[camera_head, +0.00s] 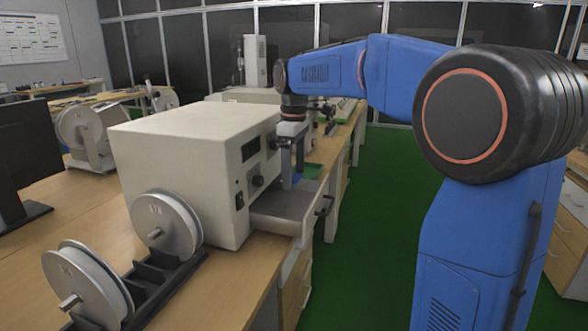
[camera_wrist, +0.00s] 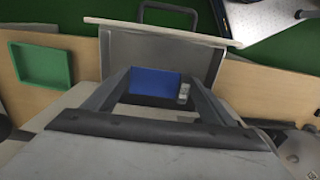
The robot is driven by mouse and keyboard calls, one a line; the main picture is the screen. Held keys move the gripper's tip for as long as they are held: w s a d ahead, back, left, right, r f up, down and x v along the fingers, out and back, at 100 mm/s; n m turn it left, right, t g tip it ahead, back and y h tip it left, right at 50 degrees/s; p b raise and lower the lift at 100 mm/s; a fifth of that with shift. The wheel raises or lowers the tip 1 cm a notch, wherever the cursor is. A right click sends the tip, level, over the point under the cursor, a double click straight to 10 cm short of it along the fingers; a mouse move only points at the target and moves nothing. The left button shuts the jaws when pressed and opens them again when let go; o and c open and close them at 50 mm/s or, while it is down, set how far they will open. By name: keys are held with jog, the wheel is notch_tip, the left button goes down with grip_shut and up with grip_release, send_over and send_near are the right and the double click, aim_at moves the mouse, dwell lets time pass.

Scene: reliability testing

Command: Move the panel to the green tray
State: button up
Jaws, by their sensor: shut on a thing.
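The panel (camera_wrist: 153,83) is a small blue plate with a pale grey part near its right end in the wrist view. My gripper (camera_wrist: 158,88) is shut on it, with one finger on each side. In the head view my gripper (camera_head: 291,176) points down over the open drawer of the beige machine. Whether the panel touches the drawer floor I cannot tell. The green tray (camera_wrist: 45,66) is a shallow rectangle on the wooden bench at the left of the wrist view. In the head view it shows partly behind my gripper (camera_head: 313,171).
The beige machine (camera_head: 180,160) stands beside my gripper with its grey drawer (camera_head: 285,212) pulled out over the bench edge. The drawer's front and handle show at the top of the wrist view (camera_wrist: 165,40). Reels (camera_head: 165,226) stand at the near left. Green floor lies right of the bench.

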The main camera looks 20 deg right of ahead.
jog(key=shift+f, duration=3.15)
